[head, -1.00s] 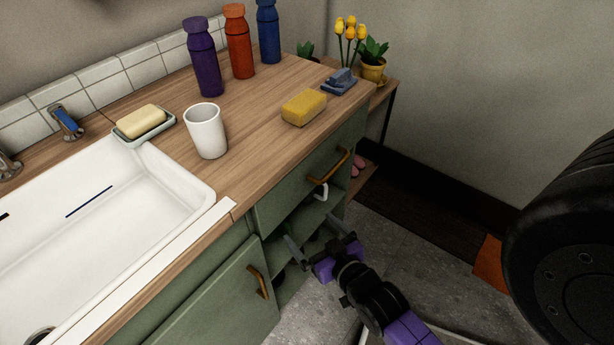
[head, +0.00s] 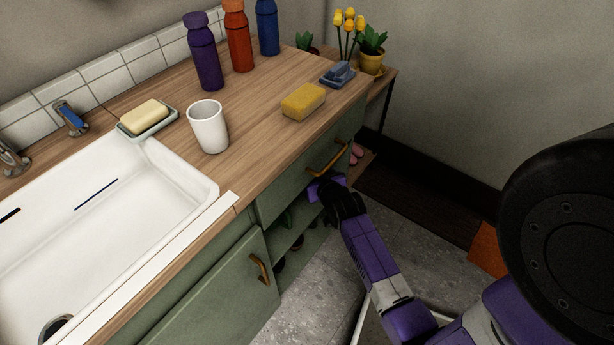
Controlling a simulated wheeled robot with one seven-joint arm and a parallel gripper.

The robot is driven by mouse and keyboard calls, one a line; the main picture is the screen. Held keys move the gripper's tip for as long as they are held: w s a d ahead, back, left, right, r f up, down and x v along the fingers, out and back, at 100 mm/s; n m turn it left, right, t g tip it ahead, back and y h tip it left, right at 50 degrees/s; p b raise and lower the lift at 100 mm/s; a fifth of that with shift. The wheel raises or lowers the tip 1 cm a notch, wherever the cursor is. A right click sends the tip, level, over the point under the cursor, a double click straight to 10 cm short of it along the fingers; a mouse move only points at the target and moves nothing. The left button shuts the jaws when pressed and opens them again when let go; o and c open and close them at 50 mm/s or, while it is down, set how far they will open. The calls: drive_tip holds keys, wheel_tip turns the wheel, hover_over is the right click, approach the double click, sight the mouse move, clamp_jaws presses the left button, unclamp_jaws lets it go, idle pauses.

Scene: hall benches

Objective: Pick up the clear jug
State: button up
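No clear jug can be made out in the head view now. My gripper (head: 322,187) is at the open shelf (head: 302,220) of the green cabinet, just below the drawer with the brass handle (head: 327,159). Its fingers are hidden by the cabinet and my wrist, so I cannot see whether they are open or hold anything. The inside of the shelf is mostly hidden, with only small dark and green shapes showing low in it.
The wooden counter (head: 262,125) above holds a white cup (head: 208,128), a yellow sponge (head: 303,102), a purple bottle (head: 204,55) and other bottles. A white sink (head: 150,190) is at left. The cabinet door (head: 215,300) is beside the shelf. Grey floor lies in front.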

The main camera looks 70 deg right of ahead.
drive_tip(key=r+b+x, duration=0.1)
drive_tip(key=x, duration=0.6)
drive_tip(key=shift+w+d+b, duration=0.15)
drive_tip(key=shift+b, duration=0.15)
drive_tip(key=c, duration=1.9)
